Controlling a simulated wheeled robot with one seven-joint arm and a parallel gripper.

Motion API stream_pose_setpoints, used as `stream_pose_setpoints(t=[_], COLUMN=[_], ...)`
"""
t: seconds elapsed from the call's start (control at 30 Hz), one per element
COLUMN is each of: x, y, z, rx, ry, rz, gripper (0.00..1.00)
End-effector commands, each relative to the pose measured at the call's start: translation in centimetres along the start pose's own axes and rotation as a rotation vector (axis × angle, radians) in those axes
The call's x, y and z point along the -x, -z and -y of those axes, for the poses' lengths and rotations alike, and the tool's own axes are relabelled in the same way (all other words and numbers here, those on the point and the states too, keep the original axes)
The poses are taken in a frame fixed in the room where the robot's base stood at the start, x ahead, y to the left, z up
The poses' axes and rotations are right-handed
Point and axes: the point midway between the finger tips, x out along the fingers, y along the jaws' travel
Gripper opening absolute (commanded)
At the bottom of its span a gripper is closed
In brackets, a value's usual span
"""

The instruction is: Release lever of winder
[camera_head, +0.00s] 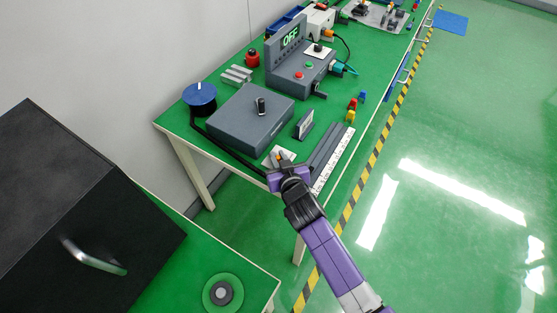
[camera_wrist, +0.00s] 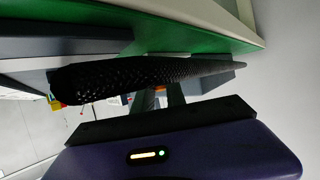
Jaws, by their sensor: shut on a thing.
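The winder has a blue round drum (camera_head: 200,97) at the left edge of the green table, its top facing up. Its long dark lever (camera_head: 229,152) runs from by the drum along the near side of a grey box to my gripper (camera_head: 277,170). My gripper is at the near end of the table, shut on the lever's end. In the wrist view the lever (camera_wrist: 115,80) is a black, rough-textured bar crossing in front of my gripper's body. The fingertips are mostly hidden in both views.
The grey box (camera_head: 248,120) with a black knob stands beside the lever. A small white plate (camera_head: 273,156) with an orange-tipped part is close to my gripper, and grey rails (camera_head: 326,152) lie to its right. A black cabinet (camera_head: 75,200) stands at left. The floor at right is clear.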

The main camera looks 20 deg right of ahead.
Motion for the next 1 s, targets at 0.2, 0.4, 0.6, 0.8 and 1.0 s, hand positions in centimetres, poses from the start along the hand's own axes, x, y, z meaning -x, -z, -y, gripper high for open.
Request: stream_pose_setpoints(t=[0.2,0.4,0.6,0.8,1.0], x=[0.1,0.1,0.1,1.1,4.2], y=[-0.2,-0.1,-0.1,-0.1,-0.2], z=[0.1,0.1,0.0,0.0,0.1], rx=[0.000,0.000,0.000,0.000,0.000], ry=[0.002,0.002,0.001,0.001,0.002], rz=[0.005,0.004,0.002,0.003,0.003], gripper=[0.00,0.38,0.38,0.38,0.38])
